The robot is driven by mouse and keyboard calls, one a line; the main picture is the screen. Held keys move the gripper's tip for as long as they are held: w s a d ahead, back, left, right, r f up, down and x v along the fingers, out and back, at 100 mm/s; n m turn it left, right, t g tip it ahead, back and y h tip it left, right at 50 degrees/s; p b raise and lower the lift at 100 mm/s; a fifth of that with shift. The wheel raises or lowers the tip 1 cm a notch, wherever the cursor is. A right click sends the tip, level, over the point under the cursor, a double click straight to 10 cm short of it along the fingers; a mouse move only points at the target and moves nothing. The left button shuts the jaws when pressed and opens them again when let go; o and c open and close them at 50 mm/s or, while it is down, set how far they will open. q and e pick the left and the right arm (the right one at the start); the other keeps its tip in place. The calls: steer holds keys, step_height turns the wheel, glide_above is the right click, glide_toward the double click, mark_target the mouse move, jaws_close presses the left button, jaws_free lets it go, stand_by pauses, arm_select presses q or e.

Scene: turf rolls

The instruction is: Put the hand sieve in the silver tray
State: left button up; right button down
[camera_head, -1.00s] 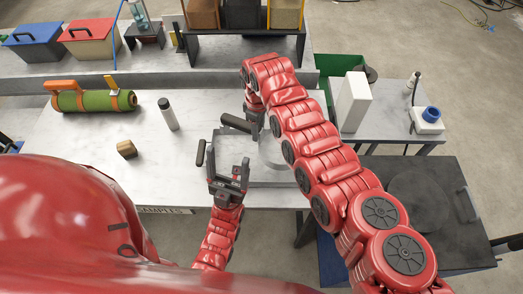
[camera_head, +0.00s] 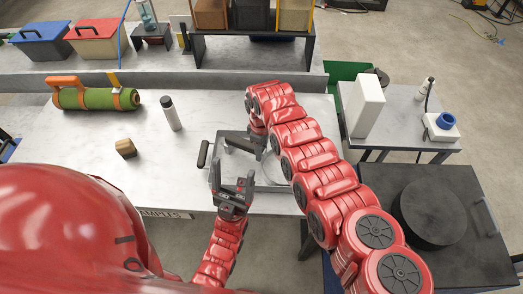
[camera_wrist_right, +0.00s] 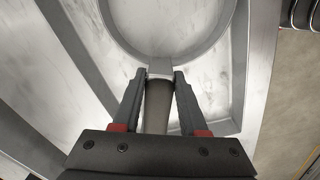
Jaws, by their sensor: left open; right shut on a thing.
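The silver tray (camera_head: 222,150) lies on the white table in the middle of the head view, with a dark handle at its left. My right gripper (camera_wrist_right: 159,74) is shut on the handle of the hand sieve (camera_wrist_right: 158,105). The sieve's round rim lies over the tray's inside in the right wrist view, where the tray wall (camera_wrist_right: 262,60) shows at the right. I cannot tell whether the sieve touches the tray floor. In the head view my right arm partly covers the sieve (camera_head: 270,172). My left gripper (camera_head: 236,187) is open and empty at the tray's near left side.
A raised shelf (camera_head: 255,45) stands behind. A white box (camera_head: 366,105) is on the right side table. The table left of the tray has free room.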

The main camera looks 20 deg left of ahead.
steer(key=shift+f, duration=0.2)
steer(key=shift+c, duration=2.2)
jaws_free()
steer(key=shift+r, duration=0.1)
steer(key=shift+r, duration=0.1)
steer(key=shift+r, duration=0.15)
step_height(320, 180, up, 12)
steer(key=b, duration=0.3)
